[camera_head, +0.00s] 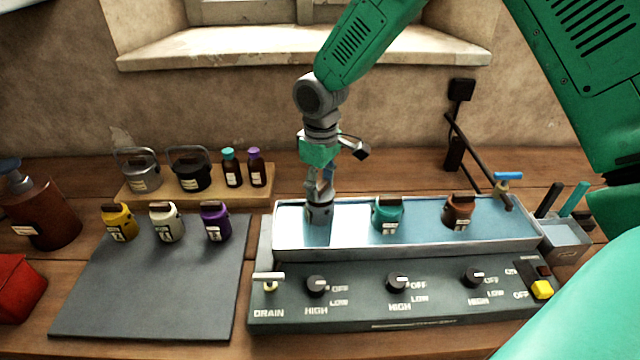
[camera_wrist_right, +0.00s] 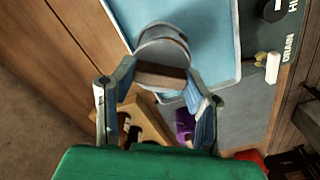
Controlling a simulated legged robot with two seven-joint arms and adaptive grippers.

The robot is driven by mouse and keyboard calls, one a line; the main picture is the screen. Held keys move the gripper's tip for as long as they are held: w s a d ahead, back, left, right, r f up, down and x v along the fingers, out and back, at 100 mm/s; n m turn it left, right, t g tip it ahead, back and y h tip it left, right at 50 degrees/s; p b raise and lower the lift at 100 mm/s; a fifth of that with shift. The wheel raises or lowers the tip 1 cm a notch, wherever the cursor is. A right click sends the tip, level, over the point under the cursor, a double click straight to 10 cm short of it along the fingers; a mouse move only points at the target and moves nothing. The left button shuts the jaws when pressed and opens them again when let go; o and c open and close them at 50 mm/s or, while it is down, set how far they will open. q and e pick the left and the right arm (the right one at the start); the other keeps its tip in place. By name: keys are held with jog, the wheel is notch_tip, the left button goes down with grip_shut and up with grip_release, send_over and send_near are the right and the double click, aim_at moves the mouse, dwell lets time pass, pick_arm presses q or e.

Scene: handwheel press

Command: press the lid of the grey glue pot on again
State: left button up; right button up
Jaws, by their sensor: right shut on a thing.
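The grey glue pot (camera_head: 319,215) stands at the left end of the water bath, directly below my right gripper (camera_head: 320,187). My right gripper points down and is shut on the brown grip of the pot's grey lid. In the right wrist view the lid (camera_wrist_right: 162,43) and its brown grip (camera_wrist_right: 160,76) show between the two fingers of my right gripper (camera_wrist_right: 160,88). The fingers partly hide the pot's top, so I cannot tell whether the lid sits flush. My left gripper is not in view.
The bath (camera_head: 400,257) also holds a teal pot (camera_head: 387,214) and a brown pot (camera_head: 459,211). Yellow, white and purple pots stand on the dark mat (camera_head: 150,290), whose front is clear. A wooden rack (camera_head: 262,187) with pots and bottles stands behind.

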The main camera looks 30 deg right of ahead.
jog(key=shift+a+r, duration=0.1)
jog(key=shift+a, duration=0.1)
jog(key=shift+a+r+p, duration=0.1)
jog(key=shift+a+p, duration=0.05)
jog(key=shift+p, duration=0.15)
jog(key=shift+s, duration=0.1)
jog(key=shift+d+f+p, duration=0.2)
jog(key=shift+p, duration=0.75)
dwell(1.5)
dwell(0.4)
jog(key=o, duration=1.2)
jog(key=o, duration=0.5)
